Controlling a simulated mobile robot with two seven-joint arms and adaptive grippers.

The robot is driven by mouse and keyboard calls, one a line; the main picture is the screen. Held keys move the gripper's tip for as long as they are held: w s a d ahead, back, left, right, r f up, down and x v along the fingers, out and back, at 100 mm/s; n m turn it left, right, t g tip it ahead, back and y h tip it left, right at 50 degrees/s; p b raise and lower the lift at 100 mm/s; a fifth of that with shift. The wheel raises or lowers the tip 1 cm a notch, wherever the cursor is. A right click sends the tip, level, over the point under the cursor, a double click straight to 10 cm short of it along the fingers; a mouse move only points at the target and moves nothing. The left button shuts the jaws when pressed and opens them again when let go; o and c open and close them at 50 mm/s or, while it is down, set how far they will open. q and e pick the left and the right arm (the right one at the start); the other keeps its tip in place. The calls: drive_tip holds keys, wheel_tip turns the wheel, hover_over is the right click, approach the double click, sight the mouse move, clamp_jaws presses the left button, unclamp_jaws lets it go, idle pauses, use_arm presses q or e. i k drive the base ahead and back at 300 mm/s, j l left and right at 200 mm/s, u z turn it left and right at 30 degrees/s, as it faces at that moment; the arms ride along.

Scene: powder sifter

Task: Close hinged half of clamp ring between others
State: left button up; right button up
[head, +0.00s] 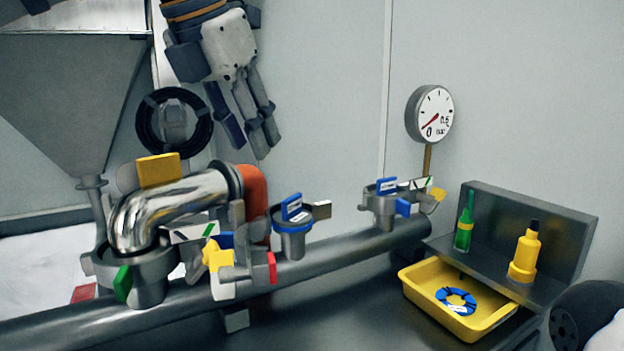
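Several fittings stand along a grey horizontal pipe (340,254). The left fitting (152,284) carries a shiny metal elbow (172,210) and a green tab. Near it, a grey clamp assembly (240,272) has a yellow knob and a red tab; its jaws overlap other parts, so I cannot tell how far its hinged half is swung. A middle fitting (293,240) has a blue cap, with a grey tab to its right. The right fitting (384,213) has blue and yellow parts. My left gripper (248,145) hangs empty above, apart from the fittings, fingers spread.
A gauge (431,112) and a black coil (147,127) are on the wall side. A hopper (70,90) is upper left.

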sight(261, 264)
drive_tip(key=k+j, duration=0.25)
drive_tip(key=k, duration=0.15)
drive_tip(key=k+j, duration=0.25)
drive_tip(key=k, duration=0.15)
drive_tip(key=k+j, duration=0.3)
drive_tip(key=k, duration=0.1)
